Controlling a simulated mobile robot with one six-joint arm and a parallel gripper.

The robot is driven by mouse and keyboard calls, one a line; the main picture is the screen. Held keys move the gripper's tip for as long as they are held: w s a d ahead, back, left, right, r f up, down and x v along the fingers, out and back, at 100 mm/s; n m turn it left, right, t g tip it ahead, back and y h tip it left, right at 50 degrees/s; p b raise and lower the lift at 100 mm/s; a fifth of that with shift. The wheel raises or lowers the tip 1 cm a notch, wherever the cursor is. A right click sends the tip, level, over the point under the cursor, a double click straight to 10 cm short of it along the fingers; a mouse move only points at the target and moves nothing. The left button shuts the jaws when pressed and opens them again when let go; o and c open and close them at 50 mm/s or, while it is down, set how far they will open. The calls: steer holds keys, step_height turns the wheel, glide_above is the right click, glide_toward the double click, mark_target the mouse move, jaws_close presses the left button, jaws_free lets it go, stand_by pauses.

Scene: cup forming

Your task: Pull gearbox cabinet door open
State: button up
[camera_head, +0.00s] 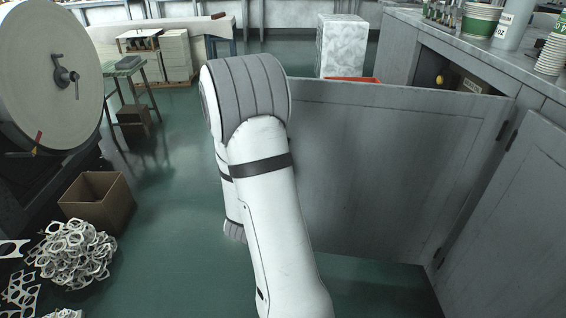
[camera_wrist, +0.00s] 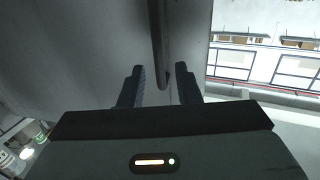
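The grey gearbox cabinet door (camera_head: 400,150) stands swung out from the cabinet (camera_head: 535,75), with its hinged side at the right. The dark cabinet opening (camera_head: 435,62) shows above and behind the door, with a yellow round part (camera_head: 439,79) inside. My white arm reaches across the door's left end and hides my gripper in the head view. In the wrist view, my gripper (camera_wrist: 161,85) has its two dark fingers apart. A grey bar-like handle (camera_wrist: 159,45) runs between them, with visible gaps on both sides. Whether a finger touches it I cannot tell.
Green floor (camera_head: 165,255) between these and my arm is clear.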

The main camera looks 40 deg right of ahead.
steer(key=shift+v, duration=0.95)
